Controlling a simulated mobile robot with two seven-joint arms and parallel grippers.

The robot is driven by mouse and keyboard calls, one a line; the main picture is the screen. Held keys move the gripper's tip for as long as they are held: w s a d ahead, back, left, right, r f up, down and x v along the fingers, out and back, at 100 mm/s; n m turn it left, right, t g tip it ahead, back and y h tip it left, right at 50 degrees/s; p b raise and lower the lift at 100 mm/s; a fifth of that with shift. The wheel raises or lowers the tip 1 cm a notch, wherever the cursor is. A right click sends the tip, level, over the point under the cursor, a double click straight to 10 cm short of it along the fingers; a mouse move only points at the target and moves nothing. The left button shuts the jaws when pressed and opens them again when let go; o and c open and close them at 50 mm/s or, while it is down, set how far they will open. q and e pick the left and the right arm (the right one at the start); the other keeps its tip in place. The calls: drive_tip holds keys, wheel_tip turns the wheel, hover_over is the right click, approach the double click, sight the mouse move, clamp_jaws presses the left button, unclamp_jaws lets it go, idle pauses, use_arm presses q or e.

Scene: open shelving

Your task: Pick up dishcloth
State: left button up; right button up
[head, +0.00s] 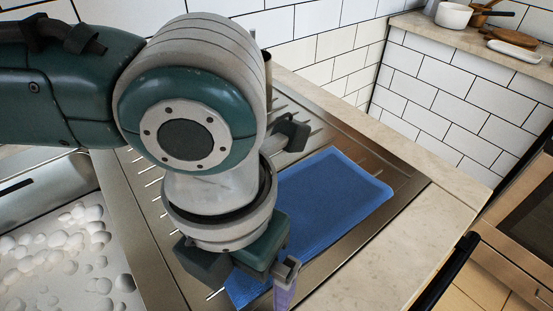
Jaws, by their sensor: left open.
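The blue dishcloth (335,195) lies flat on the ribbed metal drainboard, in the middle of the head view. My left arm comes in from the left and covers part of the cloth. My left gripper (268,265) is over the near part of the cloth, at the lower middle of the view. It is open, and the cloth lies spread out below it. The fingertips are partly hidden or cut off by the lower edge, so I cannot tell whether they touch the cloth. My right gripper is not in view.
The metal drainboard (375,160) is set in a pale stone counter (375,275). A sink with white foam bubbles (55,245) is at the lower left. White tiled walls stand behind. A white pot (453,15) and a white dish (514,46) sit on the far counter.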

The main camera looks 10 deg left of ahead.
use_arm(q)
drive_tip(key=shift+c, duration=0.3)
drive_tip(key=c, duration=1.4)
drive_tip(key=shift+c, duration=0.5)
drive_tip(key=shift+r+p, duration=0.35)
drive_tip(key=shift+p, duration=0.15)
clamp_jaws()
wheel_tip(320, 180, up, 29)
drive_tip(key=p, duration=3)
